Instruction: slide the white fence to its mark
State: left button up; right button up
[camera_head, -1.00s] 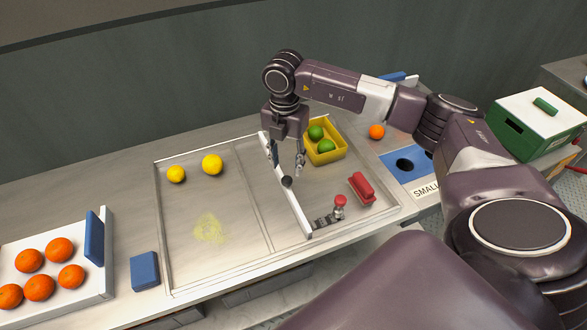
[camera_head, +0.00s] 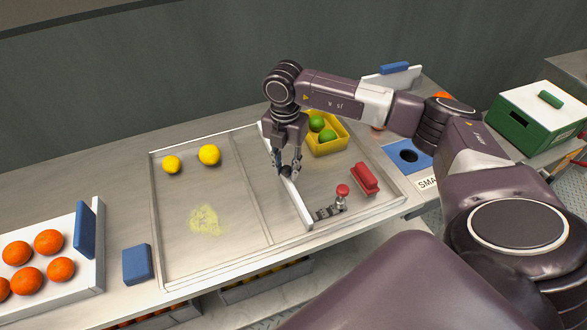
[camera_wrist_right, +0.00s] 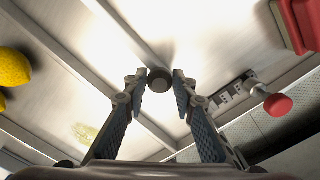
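The white fence (camera_head: 298,207) is a long narrow bar across the steel tray (camera_head: 180,270). It stands right of the tray's thin divider line and also shows in the right wrist view (camera_wrist_right: 122,33). A dark round knob (camera_wrist_right: 160,79) sits on the fence. A dark-and-white marked strip (camera_head: 328,212) lies right of the fence's near end, beside a red-topped knob (camera_head: 342,190). My left gripper is out of view.
Two yellow fruits (camera_head: 209,155) lie in the tray's left part, with a yellowish smear in front. A yellow bin (camera_head: 327,146) with green fruits and a red-handled block (camera_head: 364,180) are right of the fence. A blue block (camera_head: 137,265) and an orange-filled tray (camera_head: 88,285) are left.

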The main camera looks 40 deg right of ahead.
grip_shut()
jog(key=shift+d, duration=0.15)
jog(key=shift+s+d+b, duration=0.1)
jog(key=shift+s+d, duration=0.15)
jog(key=shift+d, duration=0.7)
jog(key=shift+s+d+b, duration=0.15)
jog(key=shift+s+d, duration=0.05)
jog(key=shift+d, duration=0.7)
jog(key=shift+s+d+b, duration=0.1)
jog(key=shift+s+d, duration=0.15)
jog(key=shift+d, duration=0.7)
jog(key=o, duration=0.6)
grip_release()
jog(key=shift+r, duration=0.1)
notch_tip(320, 180, up, 12)
